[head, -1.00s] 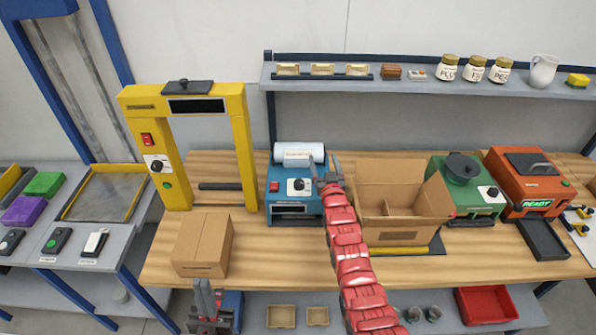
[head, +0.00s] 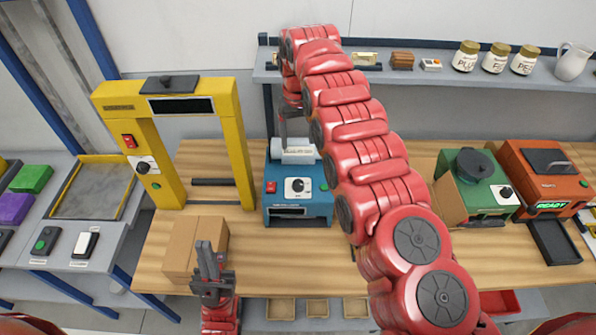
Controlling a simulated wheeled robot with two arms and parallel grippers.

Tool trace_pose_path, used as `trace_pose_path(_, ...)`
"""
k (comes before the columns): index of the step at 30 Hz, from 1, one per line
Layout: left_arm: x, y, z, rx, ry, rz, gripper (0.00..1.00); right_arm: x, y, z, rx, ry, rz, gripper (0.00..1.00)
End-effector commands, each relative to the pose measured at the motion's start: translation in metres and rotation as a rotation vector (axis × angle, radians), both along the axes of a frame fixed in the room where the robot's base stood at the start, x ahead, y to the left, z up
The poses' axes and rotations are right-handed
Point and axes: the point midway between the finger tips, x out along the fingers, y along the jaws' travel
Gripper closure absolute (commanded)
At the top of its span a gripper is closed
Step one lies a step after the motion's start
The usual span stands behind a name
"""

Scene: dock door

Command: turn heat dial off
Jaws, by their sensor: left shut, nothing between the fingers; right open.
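Several dials show, and I cannot read which one is marked for heat. A black dial (head: 297,187) on a white plate is on the front of the blue machine (head: 297,209), between a red switch and a green button. Another dial (head: 144,167) is on the yellow arch (head: 227,131), and one (head: 505,192) is on the green machine (head: 471,199). My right gripper (head: 283,134) points down above the back of the blue machine by its white roll, open, its fingers partly hidden. My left gripper (head: 209,258) is shut and empty in front of the closed cardboard box.
The closed cardboard box (head: 190,245) stands on the wooden bench (head: 262,254). My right arm crosses the middle and hides most of the open carton. An orange machine (head: 545,176) reads READY at the right. A shelf with jars (head: 466,57) runs behind.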

Motion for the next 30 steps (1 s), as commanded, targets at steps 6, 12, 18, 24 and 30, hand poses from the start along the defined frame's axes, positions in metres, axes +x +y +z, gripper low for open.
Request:
trace_pose_path(6,0.0,0.0,-0.031,0.0,0.0,0.0,1.0,-0.003,0.0,-0.03,-0.003,0.01,0.001,0.24)
trace_pose_path(12,0.0,0.0,-0.069,0.0,0.0,0.0,1.0,-0.002,0.0,-0.067,-0.002,0.006,0.0,0.24)
trace_pose_path(18,0.0,0.0,-0.105,0.0,0.0,0.0,1.0,-0.001,0.0,-0.104,-0.001,0.003,0.0,0.24)
trace_pose_path(24,0.0,0.0,-0.116,0.0,0.0,0.0,1.0,-0.003,0.003,-0.127,0.002,0.009,0.002,0.24)
trace_pose_path(30,0.0,0.0,-0.111,0.0,0.001,0.0,1.0,-0.003,0.0,-0.149,-0.003,0.008,0.001,0.24)
